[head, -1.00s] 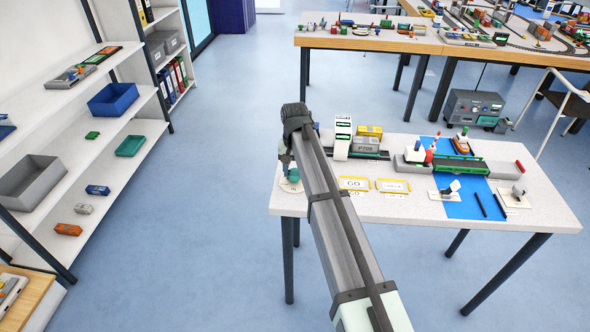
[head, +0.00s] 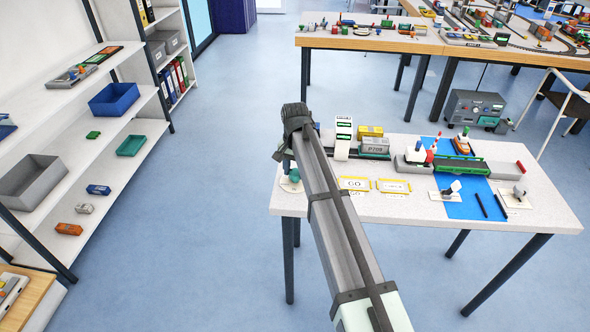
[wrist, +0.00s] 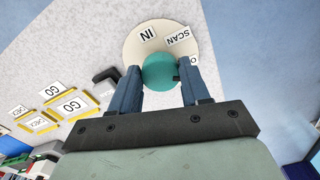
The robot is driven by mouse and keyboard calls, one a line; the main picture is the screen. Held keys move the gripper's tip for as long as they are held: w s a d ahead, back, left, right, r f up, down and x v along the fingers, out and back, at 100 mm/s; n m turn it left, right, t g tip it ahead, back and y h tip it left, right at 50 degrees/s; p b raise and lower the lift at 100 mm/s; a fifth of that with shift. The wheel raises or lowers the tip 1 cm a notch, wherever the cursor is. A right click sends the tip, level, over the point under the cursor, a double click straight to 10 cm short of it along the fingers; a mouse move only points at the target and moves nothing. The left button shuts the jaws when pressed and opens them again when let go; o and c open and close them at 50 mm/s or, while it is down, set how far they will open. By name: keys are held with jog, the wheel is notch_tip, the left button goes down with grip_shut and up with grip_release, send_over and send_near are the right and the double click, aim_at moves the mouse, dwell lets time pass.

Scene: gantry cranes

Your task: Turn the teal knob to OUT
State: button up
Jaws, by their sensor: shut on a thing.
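The teal knob (wrist: 160,72) sits on a round cream dial plate (wrist: 135,44) at the left front corner of the table. The plate carries labels "IN" and "SCAN", and a third label partly hidden by a finger, of which an "O" shows. A dark mark on the knob's right side faces the right finger, close to the partly hidden label. My gripper (wrist: 161,90) is shut on the knob, one finger on each side. In the head view the knob (head: 294,175) shows beside my arm, which hides part of the dial.
Yellow-framed cards (head: 354,183) lie right of the dial. A green bridge (head: 460,165) spans a blue strip farther right. Floor left of the table is clear.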

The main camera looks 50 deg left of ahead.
aim_at(295, 172)
jog(key=o, duration=1.1)
jog(key=shift+c, duration=0.2)
jog(key=shift+r, duration=0.1)
notch_tip(295, 172, up, 14)
jog(key=shift+f, duration=0.2)
